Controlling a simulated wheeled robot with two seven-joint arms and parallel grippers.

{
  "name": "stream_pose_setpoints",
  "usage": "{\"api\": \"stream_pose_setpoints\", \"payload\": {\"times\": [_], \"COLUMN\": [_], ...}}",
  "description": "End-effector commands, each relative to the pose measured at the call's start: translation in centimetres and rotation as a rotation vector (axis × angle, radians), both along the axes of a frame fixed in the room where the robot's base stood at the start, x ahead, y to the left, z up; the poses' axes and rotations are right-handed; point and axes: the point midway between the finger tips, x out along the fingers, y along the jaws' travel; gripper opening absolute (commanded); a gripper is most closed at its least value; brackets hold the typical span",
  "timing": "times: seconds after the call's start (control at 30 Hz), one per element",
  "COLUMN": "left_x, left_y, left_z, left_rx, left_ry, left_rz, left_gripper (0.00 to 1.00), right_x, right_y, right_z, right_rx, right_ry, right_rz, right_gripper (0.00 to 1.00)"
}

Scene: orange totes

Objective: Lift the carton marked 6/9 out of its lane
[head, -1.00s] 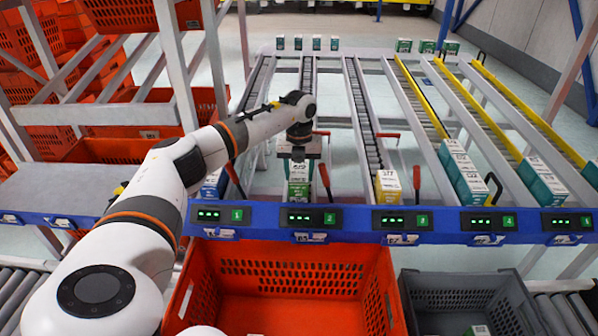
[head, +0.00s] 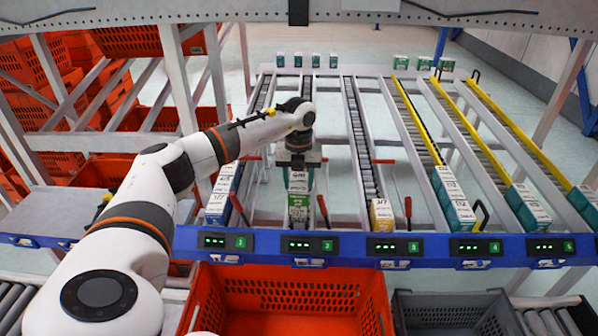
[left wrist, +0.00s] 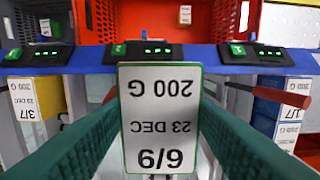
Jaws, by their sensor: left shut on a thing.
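The carton marked 6/9 (left wrist: 160,115) fills the middle of the left wrist view, its white label with a green edge facing the camera. My left gripper (head: 299,164) is above lane 2 in the head view, with its two green fingers closed on the sides of this carton. In the head view the carton (head: 298,182) shows just under the gripper. Another green and white carton face (head: 298,209) shows below it at the lane's front end. I cannot tell how much gap is under the held carton. My right gripper is not in view.
Blue and white cartons (head: 220,203) stand in lane 1, a yellow carton (head: 381,214) in lane 3. Red levers (head: 322,208) flank lane 2. A blue rail (head: 343,258) crosses in front. An orange tote (head: 290,325) and a grey tote (head: 455,305) are nearer.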

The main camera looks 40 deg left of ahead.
Motion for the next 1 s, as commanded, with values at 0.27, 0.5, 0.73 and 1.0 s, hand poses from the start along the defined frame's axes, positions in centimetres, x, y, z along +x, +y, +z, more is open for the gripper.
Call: {"api": "stream_pose_setpoints", "payload": {"times": [0.27, 0.5, 0.73, 1.0], "left_x": [-4.5, -8.2, -11.7, -15.8], "left_y": [-3.6, -6.8, -9.8, -13.3], "left_z": [0.4, 0.3, 0.2, 0.0], "left_rx": [0.001, 0.000, -0.001, -0.001], "left_ry": [0.002, 0.001, 0.001, 0.000], "left_rz": [-0.003, -0.004, -0.003, -0.004], "left_gripper": [0.20, 0.20, 0.20, 0.20], "right_x": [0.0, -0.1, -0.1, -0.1], "right_y": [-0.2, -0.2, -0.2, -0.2], "right_z": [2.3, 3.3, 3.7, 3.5], "right_rx": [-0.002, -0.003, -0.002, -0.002], "right_ry": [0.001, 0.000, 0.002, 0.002], "right_rz": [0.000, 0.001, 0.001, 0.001], "right_gripper": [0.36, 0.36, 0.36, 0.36]}}
